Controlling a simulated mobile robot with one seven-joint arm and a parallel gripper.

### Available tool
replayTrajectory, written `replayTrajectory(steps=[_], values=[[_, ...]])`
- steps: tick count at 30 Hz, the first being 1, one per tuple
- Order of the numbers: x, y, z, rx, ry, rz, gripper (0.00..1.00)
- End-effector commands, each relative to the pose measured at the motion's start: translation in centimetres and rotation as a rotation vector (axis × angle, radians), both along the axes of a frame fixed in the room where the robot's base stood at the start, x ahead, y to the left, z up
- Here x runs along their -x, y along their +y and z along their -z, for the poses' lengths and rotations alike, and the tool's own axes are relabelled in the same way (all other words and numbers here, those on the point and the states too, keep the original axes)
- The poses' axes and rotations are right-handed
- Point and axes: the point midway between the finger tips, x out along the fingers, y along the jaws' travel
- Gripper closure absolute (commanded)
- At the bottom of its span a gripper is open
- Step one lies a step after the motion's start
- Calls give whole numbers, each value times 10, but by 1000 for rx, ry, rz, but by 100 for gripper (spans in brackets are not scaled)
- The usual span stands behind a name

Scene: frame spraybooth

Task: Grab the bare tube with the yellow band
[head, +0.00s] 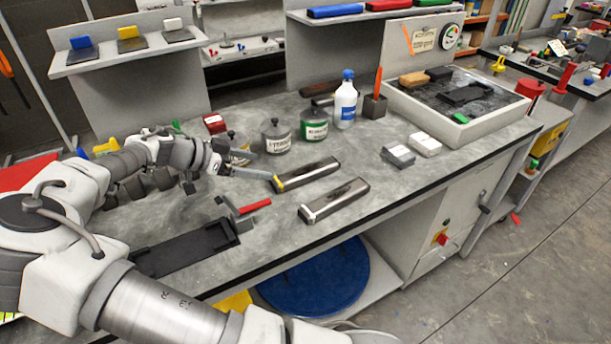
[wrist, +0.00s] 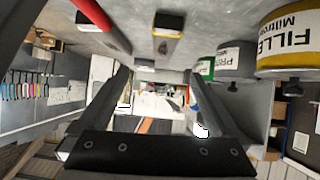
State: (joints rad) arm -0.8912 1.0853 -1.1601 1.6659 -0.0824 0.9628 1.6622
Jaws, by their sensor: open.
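The bare tube with the yellow band (head: 308,172) lies on the grey bench in the head view, dark on top, with the yellow band around its left end. In the wrist view its banded end (wrist: 168,32) shows near the top, beyond my fingers and between their lines. A second tube (head: 335,200) with a pale, silvery end lies nearer the bench's front edge. My gripper (head: 252,163) is open and empty, to the left of the banded tube and apart from it. Its two fingers (wrist: 157,74) stand wide apart in the wrist view.
A red-handled tool (head: 250,207) lies left of the tubes, with a black tray (head: 185,250) below it. Several paint cans (head: 276,138) and a white bottle (head: 346,105) stand behind. Grey blocks (head: 398,156) lie to the right. The bench's front right stretch is clear.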

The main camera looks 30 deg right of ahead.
Motion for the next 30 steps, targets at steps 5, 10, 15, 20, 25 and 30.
replayTrajectory(steps=[5,10,15,20,25,30], values=[[-8,2,-2,55,-37,-3,2],[-6,-20,10,57,-38,1,2],[-4,-53,29,56,-36,1,2],[-2,-82,44,56,-36,-1,2],[-1,-99,54,55,-36,-3,2],[0,-108,60,55,-36,-3,2]])
